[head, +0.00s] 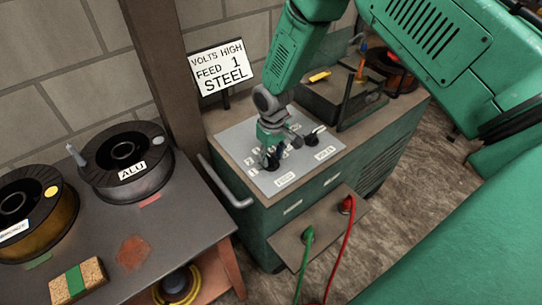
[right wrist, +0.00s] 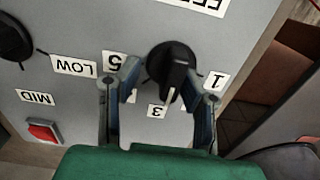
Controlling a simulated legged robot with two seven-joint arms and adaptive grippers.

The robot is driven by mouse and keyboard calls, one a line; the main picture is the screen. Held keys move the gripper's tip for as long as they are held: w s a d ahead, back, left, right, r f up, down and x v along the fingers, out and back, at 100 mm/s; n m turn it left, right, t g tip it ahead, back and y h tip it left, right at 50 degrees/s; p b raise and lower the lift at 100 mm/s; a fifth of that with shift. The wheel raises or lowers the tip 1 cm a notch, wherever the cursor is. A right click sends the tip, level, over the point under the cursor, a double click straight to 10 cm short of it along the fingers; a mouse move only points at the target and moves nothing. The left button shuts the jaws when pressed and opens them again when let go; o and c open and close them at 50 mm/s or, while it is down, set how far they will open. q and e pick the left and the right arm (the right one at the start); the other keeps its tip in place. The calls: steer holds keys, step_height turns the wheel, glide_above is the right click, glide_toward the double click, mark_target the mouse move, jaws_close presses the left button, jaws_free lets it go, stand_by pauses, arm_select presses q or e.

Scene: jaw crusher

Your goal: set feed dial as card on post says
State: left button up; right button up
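The card (head: 222,68) on a post reads VOLTS HIGH, FEED 1, STEEL. My right gripper (head: 271,158) is over the feed dial on the grey panel (head: 238,142). In the right wrist view the black feed dial (right wrist: 172,72) lies between the fingertips of my right gripper (right wrist: 167,78). The fingers stand apart on either side of it, and I see no clear grip. The dial's white pointer line aims down in that view, near the 3 label (right wrist: 157,111). The 1 label (right wrist: 215,80) is to its right, the 5 label (right wrist: 118,64) to its left. My left gripper is out of view.
The volts dial (head: 312,140) is close to my right gripper. A red button (right wrist: 42,131) is on the panel. A bench (head: 190,215) at left bears wire spools, one marked ALU (head: 125,160). Green and red cables (head: 347,235) hang from the cabinet front.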

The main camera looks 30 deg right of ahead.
steer(key=shift+c, duration=0.3)
steer(key=shift+a, duration=0.1)
steer(key=c, duration=0.7)
steer(key=shift+w+a+r, duration=0.15)
steer(key=shift+a+r, duration=0.1)
steer(key=shift+a, duration=0.4)
jaws_close()
steer(key=shift+d, duration=0.45)
steer(key=shift+a+n, duration=0.25)
steer(key=shift+n, duration=0.55)
steer(key=shift+n+p, duration=0.3)
steer(key=shift+n, duration=0.1)
steer(key=n, duration=0.3)
steer(key=shift+p, duration=0.35)
steer(key=n, duration=0.3)
steer(key=shift+a+r, duration=0.1)
steer(key=shift+a, duration=0.05)
steer(key=n+p, duration=0.1)
steer(key=n, duration=0.2)
steer(key=shift+n, duration=0.4)
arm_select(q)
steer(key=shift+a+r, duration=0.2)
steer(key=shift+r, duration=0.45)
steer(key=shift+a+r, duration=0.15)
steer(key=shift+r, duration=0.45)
arm_select(e)
steer(key=shift+s+n, duration=0.2)
steer(key=shift+n, duration=1.7)
